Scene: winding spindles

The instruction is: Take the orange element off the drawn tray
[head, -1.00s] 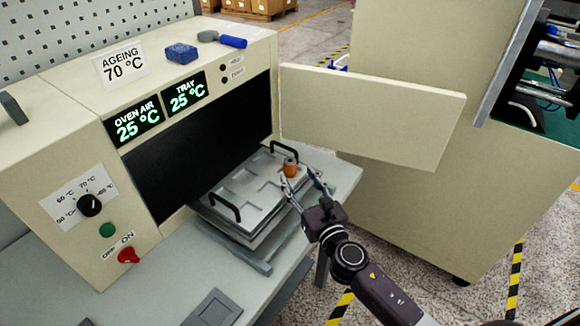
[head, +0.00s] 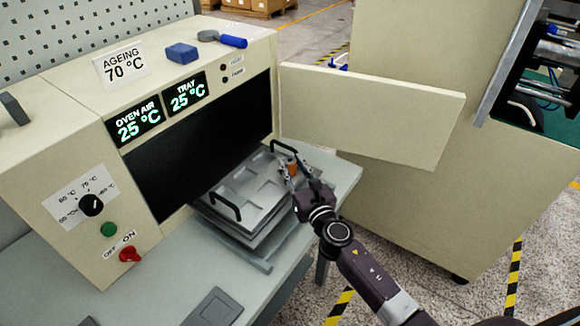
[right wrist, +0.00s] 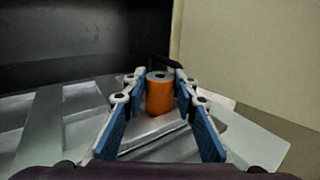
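The orange element (head: 292,166) is a small upright cylinder at the right end of the drawn-out metal tray (head: 229,205). In the right wrist view the orange element (right wrist: 159,98) has a grey top with a dark hole. My right gripper (head: 293,174) is at the element. Its blue-padded fingers are open, one on each side of the element, with a small gap showing on both sides in the right wrist view. The fingers partly hide the element in the head view. My left gripper is not in view.
Black handles (head: 225,204) rise from the tray. The dark oven opening (head: 195,150) lies behind it, and the open oven door (head: 372,112) stands to the right. A blue block (head: 182,53) and a blue-handled tool (head: 232,42) lie on top of the oven.

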